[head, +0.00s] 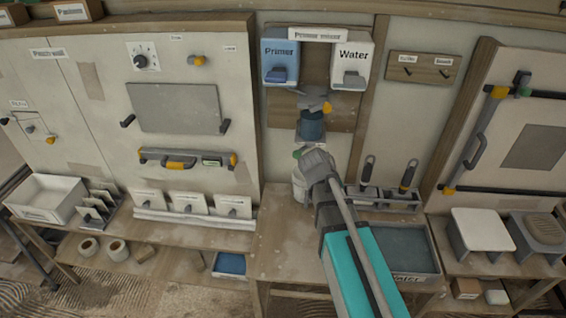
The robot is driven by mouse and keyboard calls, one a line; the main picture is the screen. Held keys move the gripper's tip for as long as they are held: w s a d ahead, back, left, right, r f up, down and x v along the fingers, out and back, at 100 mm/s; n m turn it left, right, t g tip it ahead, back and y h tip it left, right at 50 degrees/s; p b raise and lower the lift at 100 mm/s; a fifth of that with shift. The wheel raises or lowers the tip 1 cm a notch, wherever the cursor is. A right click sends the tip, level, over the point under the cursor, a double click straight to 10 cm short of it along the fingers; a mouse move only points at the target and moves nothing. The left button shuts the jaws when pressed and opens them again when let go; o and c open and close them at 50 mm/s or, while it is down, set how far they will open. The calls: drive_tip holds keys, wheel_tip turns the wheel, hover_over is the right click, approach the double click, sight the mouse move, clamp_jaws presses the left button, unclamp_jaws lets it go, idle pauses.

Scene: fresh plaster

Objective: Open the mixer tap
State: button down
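The mixer station hangs on the back wall under a sign reading Primer mixer (318,34). It has a blue Primer tank (281,52) and a white Water tank (354,52). Between and below them is the mixer tap (312,98), grey with a yellow end on its right; whether it is open is too small to tell. A dark blue container (311,126) sits directly below it. My gripper (312,158) is below the container, apart from the tap. Its fingers are small and seen from behind, so their opening is unclear.
A white tub (299,188) stands on the bench, partly behind my gripper. A rack with two dark-handled tools (385,199) is to the right, with a grey tray (408,248) in front. Wall panels flank the station. Bare bench (285,245) lies left of my arm.

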drive_tip(key=w+a+n+t+h+b, duration=0.35)
drive_tip(key=w+a+t+b, duration=0.35)
drive_tip(key=a, duration=0.6)
drive_tip(key=n+t+h+b, duration=0.2)
drive_tip(key=t+h+b, duration=0.1)
drive_tip(key=t+b, duration=0.1)
approach(304, 149)
drive_tip(key=a, duration=1)
drive_tip(key=shift+d+f, duration=0.1)
drive_tip(key=shift+f, duration=0.1)
drive_tip(key=shift+d, duration=0.1)
drive_tip(key=w+d, duration=0.4)
drive_tip(key=d, duration=0.6)
drive_tip(key=shift+w+d, duration=0.25)
drive_tip(key=shift+w, duration=0.15)
